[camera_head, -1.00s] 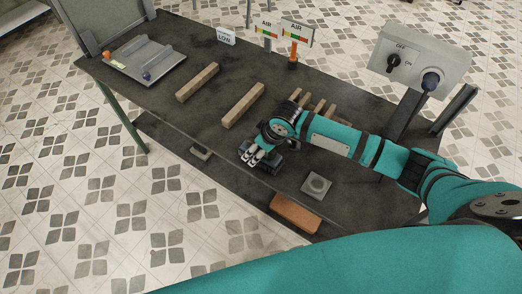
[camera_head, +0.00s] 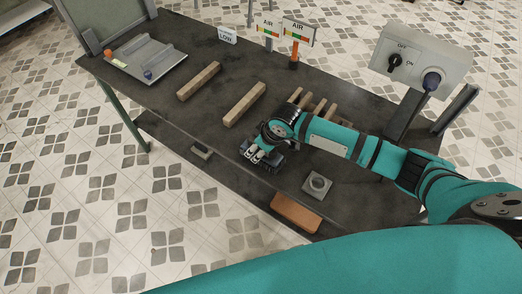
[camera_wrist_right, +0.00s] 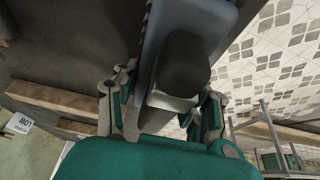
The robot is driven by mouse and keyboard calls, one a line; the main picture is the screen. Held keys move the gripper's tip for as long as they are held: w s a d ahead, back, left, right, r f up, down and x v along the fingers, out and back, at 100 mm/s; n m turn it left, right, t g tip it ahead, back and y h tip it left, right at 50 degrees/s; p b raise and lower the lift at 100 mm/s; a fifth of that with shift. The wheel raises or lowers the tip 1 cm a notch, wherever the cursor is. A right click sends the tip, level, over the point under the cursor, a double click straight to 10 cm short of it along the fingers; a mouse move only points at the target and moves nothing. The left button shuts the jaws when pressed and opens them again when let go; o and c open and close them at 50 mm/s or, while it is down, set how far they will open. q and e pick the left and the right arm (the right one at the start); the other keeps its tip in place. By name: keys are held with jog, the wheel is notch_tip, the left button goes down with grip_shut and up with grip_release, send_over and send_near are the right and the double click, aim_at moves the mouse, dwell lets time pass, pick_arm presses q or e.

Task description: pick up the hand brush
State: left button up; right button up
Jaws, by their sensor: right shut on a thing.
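My right gripper (camera_head: 258,155) is at the front edge of the dark table (camera_head: 215,105). It is shut on a dark thing that I take to be the hand brush (camera_head: 273,163), small and partly covered by the hand in the head view. In the right wrist view, the fingers of my right gripper (camera_wrist_right: 168,115) stand on either side of the brush (camera_wrist_right: 183,62), which has a black rounded part and a long blue-grey body. Whether the brush touches the tabletop is hard to tell. My left gripper is not in view.
Two wooden bars (camera_head: 198,81) (camera_head: 244,104) lie left of the hand; smaller wooden strips (camera_head: 318,104) lie behind my right arm. A grey square block (camera_head: 317,185) sits to the right. A switch box (camera_head: 420,55) stands at the back right, and AIR signs (camera_head: 298,33) at the back.

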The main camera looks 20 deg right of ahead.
jog(key=shift+r, duration=0.15)
jog(key=shift+r+b, duration=0.3)
jog(key=shift+r, duration=0.35)
jog(key=shift+b+v, duration=0.35)
jog(key=shift+v, duration=0.65)
jog(key=s+d+b, duration=0.1)
jog(key=s+d, duration=0.2)
jog(key=s+d+r, duration=0.1)
jog(key=s+d, duration=0.2)
jog(key=d, duration=0.1)
jog(key=s+d+b, duration=0.1)
jog(key=s+d, duration=0.2)
jog(key=d, duration=0.1)
jog(key=shift+r+b, duration=0.15)
jog(key=shift+b, duration=0.15)
jog(key=shift+s+d+r, duration=0.15)
jog(key=shift+s+d, duration=0.1)
jog(key=shift+d, duration=0.15)
